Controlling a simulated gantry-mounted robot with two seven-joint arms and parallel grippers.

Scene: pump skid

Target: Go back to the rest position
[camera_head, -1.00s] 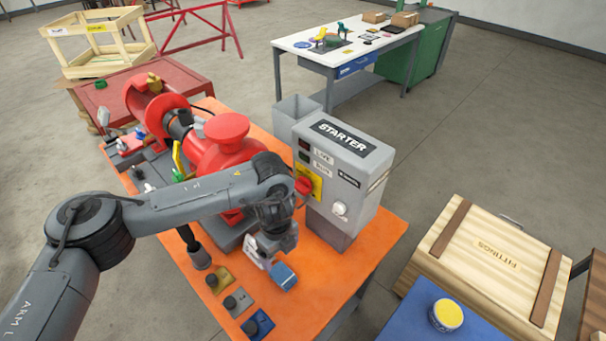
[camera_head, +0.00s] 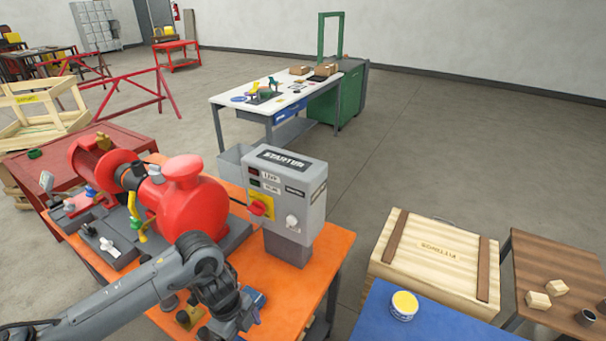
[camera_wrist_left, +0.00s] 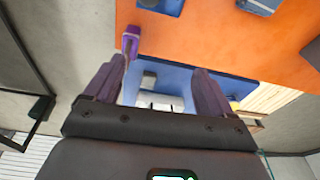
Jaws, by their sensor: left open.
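My left arm comes in from the lower left in the head view. Its gripper (camera_head: 246,308) hangs over the near corner of the orange table (camera_head: 315,262), in front of the grey starter box (camera_head: 296,198). In the left wrist view the two dark purple fingers of the left gripper (camera_wrist_left: 158,76) stand wide apart. I see nothing clamped between them; a blue surface with grey and white shapes shows beyond the gap. A small purple piece (camera_wrist_left: 130,42) appears beside the left finger. My right gripper is not in view.
The red pump (camera_head: 186,200) stands left of the starter box, close behind my arm. A blue table (camera_head: 440,325) with a yellow-topped tin (camera_head: 403,305) and a wooden crate (camera_head: 432,258) are at the right. A white workbench (camera_head: 262,108) stands farther back, with open floor around it.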

